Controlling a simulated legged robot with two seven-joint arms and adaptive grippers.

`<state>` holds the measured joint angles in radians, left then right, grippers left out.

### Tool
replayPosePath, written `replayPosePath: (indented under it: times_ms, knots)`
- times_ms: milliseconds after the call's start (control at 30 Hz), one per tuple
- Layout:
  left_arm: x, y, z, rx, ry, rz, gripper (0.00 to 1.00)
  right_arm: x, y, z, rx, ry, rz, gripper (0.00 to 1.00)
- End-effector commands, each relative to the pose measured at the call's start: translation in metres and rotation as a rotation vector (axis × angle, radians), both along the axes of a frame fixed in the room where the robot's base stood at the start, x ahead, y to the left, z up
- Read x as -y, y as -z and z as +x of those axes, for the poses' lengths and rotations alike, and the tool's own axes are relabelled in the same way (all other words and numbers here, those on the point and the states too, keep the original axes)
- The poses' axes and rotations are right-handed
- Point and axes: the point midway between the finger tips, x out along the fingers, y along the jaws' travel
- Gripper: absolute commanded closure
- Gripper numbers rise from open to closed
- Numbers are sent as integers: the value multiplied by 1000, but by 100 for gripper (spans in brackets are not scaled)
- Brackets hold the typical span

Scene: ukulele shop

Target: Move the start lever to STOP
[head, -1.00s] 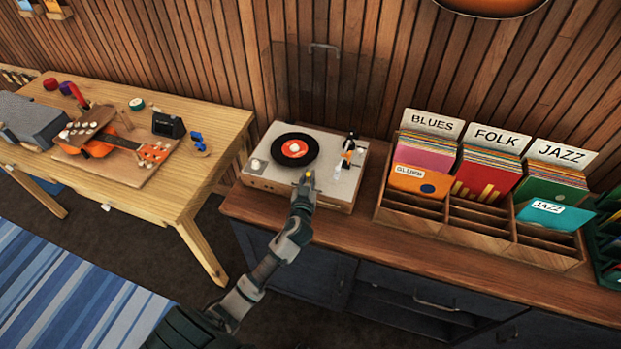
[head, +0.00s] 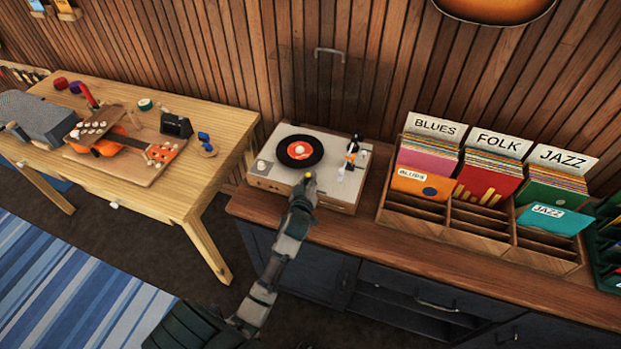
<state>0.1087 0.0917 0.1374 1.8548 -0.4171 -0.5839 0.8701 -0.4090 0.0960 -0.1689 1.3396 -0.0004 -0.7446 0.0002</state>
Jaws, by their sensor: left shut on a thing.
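The record player (head: 335,193) stands on the wooden cabinet with its clear lid raised. A black record with a red label (head: 299,151) lies on its platter. The tonearm (head: 351,154) is at the right of the deck. My left gripper (head: 308,180) is at the front edge of the deck, shut on a small yellow-tipped part that I take to be the start lever (head: 308,175). The gripper hides most of the lever, and I cannot read any START or STOP marking. My right gripper is not in view.
A record crate (head: 459,238) with BLUES, FOLK and JAZZ dividers stands to the right on the cabinet top (head: 350,232). A workbench (head: 205,180) with a ukulele (head: 115,143) is at the left. The cabinet top between player and crate is clear.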

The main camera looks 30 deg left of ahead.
Motion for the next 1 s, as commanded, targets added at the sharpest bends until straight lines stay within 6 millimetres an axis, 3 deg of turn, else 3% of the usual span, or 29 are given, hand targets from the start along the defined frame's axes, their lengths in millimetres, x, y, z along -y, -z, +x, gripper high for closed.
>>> replayPosePath:
  times_ms: [33,167,200,300,667,767,1000]
  knots:
    - [-3,-9,1,18,-3,8,100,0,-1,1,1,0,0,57]
    - [-3,-10,1,18,-3,9,100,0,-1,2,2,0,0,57]
    - [-3,-10,1,18,-3,9,82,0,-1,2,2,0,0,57]
    - [-3,-9,1,16,-3,8,57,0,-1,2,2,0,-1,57]
    - [1,-3,-2,5,-1,3,57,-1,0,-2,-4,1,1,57]
    - [5,-4,-14,5,-1,1,57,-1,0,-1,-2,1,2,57]
    - [24,-12,-64,6,-3,1,57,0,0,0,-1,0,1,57]
